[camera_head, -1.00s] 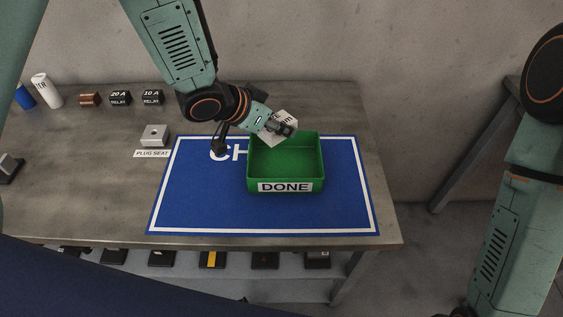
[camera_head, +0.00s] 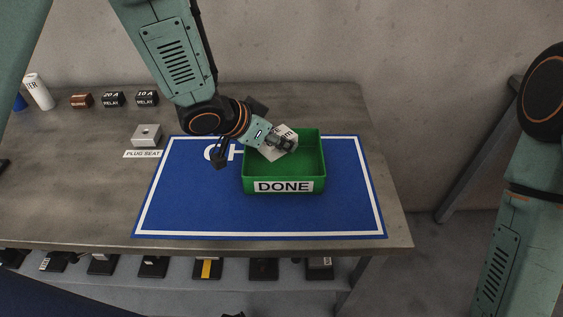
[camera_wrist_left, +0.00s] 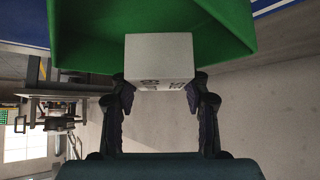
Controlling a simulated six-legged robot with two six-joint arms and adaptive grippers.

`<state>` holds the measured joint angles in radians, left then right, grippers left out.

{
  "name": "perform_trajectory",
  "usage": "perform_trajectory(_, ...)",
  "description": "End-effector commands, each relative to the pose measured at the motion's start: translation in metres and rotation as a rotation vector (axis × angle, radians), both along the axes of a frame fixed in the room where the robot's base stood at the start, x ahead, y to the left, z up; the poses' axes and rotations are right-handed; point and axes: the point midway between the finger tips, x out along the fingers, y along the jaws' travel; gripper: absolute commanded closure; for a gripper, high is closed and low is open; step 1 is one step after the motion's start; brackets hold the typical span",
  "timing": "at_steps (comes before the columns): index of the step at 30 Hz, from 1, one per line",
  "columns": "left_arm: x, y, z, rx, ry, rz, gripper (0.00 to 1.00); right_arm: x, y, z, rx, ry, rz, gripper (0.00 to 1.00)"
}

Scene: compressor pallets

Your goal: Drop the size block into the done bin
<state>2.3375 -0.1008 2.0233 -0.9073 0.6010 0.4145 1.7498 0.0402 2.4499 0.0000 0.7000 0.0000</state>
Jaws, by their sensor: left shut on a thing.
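The size block, a white block with dark lettering (camera_head: 283,140), is held in my left gripper (camera_head: 280,144) at the back left of the green done bin (camera_head: 284,186). It appears to be over or just inside the bin's opening, tilted. In the left wrist view the white block (camera_wrist_left: 159,58) sits between the two dark fingers of my left gripper (camera_wrist_left: 160,88), with the green bin wall (camera_wrist_left: 90,25) behind it. My right arm shows at the right edge of the head view, but its gripper is out of frame.
The bin stands on a blue mat with a white border (camera_head: 190,205). A grey plug seat block (camera_head: 146,134), two relays (camera_head: 147,98), a copper coil (camera_head: 81,101) and a white cylinder (camera_head: 39,92) stand on the table to the left. A lower shelf holds several dark items.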

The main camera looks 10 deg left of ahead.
Motion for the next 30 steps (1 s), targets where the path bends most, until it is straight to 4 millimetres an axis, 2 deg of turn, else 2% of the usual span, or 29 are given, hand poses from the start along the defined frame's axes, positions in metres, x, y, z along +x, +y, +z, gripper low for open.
perform_trajectory(1, 0.0, 0.0, 0.001, -0.001, -0.001, 0.0, 0.53, 0.0, 0.0, 0.0, 0.0, 0.0, 0.0, 1.0)
perform_trajectory(10, 0.0, 0.0, 0.0, -0.001, -0.001, 0.0, 0.27, 0.0, 0.0, 0.0, 0.0, 0.0, 0.0, 1.0)
perform_trajectory(22, -0.003, 0.003, 0.005, -0.001, 0.0, 0.002, 0.27, 0.0, 0.0, 0.0, 0.0, 0.0, 0.0, 1.0)
perform_trajectory(30, -0.029, 0.024, 0.039, -0.006, -0.003, 0.003, 0.27, 0.0, 0.0, 0.0, 0.0, 0.0, 0.0, 1.0)
